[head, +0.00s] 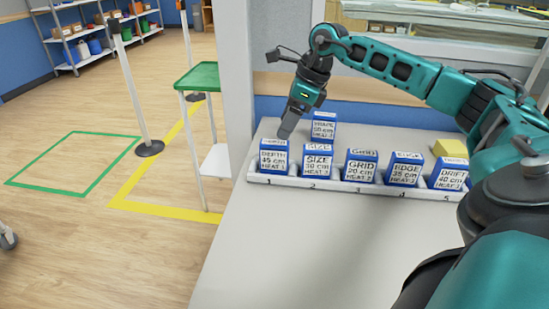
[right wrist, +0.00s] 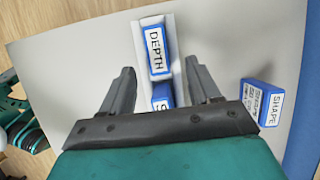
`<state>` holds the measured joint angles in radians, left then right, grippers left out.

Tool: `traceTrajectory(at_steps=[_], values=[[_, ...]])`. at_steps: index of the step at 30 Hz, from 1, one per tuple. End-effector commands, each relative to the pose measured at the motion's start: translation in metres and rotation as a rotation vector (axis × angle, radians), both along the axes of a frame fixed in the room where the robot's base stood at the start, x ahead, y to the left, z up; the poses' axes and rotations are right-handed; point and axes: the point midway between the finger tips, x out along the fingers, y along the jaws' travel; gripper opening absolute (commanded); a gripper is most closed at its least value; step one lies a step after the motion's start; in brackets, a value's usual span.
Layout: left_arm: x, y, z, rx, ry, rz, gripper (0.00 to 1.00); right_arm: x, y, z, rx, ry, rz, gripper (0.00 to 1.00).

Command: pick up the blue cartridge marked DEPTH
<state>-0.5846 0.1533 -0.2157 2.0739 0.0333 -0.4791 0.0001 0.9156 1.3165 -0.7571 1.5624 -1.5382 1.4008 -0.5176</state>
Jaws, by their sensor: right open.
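The blue cartridge marked DEPTH (head: 273,158) stands upright in the leftmost slot, number 1, of a white rack (head: 315,184) on the grey table. In the right wrist view its labelled top (right wrist: 155,48) lies just beyond my open, empty fingers, roughly midway between them. My right gripper (head: 287,130) is above and slightly behind the DEPTH cartridge in the head view, pointing down. I see no contact. My left gripper is not in view.
The cartridges SIZE (head: 318,162), GRID (head: 360,166), EDGE (head: 403,170) and DRIFT (head: 447,174) fill the other slots. The SHAPE cartridge (head: 323,127) stands behind the rack, near my right gripper. A yellow block (head: 450,147) sits behind at right. The front table is clear.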

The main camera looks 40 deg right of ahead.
Motion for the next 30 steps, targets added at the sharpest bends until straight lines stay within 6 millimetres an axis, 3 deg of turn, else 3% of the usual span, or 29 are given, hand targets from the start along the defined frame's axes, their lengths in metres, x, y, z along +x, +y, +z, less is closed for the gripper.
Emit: traceTrajectory(at_steps=[3, 14, 21, 30], values=[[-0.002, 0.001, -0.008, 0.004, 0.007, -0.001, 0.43, 0.006, 0.006, -0.022, 0.002, 0.002, 0.0, 0.62], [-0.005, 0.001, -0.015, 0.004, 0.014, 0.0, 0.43, 0.015, 0.015, -0.047, 0.004, 0.0, 0.0, 0.62], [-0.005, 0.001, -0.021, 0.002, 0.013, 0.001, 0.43, 0.025, 0.026, -0.079, 0.006, 0.001, -0.001, 0.62], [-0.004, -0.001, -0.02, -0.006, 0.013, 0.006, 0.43, 0.026, 0.027, -0.082, 0.003, -0.001, -0.001, 0.59]])
